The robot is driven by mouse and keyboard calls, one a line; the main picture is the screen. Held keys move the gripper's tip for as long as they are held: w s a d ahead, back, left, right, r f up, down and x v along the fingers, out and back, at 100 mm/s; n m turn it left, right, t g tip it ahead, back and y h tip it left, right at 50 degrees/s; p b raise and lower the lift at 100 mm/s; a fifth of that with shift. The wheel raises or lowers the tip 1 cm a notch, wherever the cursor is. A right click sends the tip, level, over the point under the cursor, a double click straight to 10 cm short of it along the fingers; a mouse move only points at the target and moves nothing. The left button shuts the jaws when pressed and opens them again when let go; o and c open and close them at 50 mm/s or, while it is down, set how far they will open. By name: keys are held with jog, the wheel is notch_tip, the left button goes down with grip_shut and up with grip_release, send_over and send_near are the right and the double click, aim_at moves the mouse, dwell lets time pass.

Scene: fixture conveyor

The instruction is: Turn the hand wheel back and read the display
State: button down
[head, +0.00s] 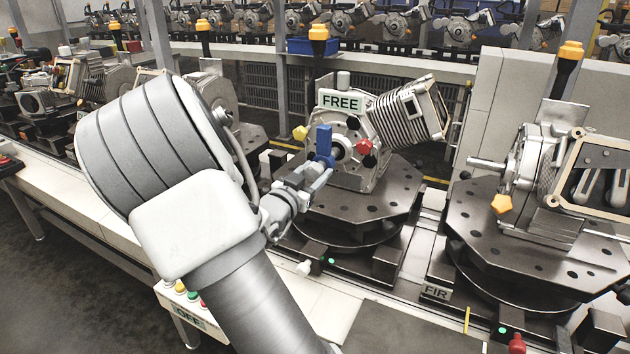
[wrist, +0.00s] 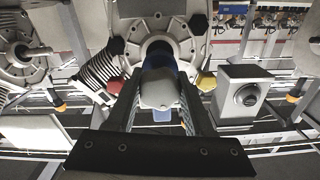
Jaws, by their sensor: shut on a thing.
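The hand wheel (head: 323,140) shows as an upright blue bar on the front of a grey engine-like unit. The exact finger contact is partly hidden. A display plate (head: 341,102) above the wheel reads "FREE". A yellow knob (head: 300,132) and a red knob (head: 364,147) sit on either side of the wheel.
The unit stands on a dark octagonal turntable (head: 395,190). An "OFF" plate (head: 188,319) is at lower left. More units line the conveyor behind.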

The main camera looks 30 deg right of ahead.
jog(key=shift+f+m+b, duration=0.1)
jog(key=shift+m+b, duration=0.45)
jog(key=shift+m, duration=0.25)
jog(key=shift+c, duration=1.4)
grip_release()
jog(key=shift+a, duration=0.15)
jog(key=p+v, duration=0.2)
jog(key=v, duration=1.5)
jog(key=shift+s, duration=0.2)
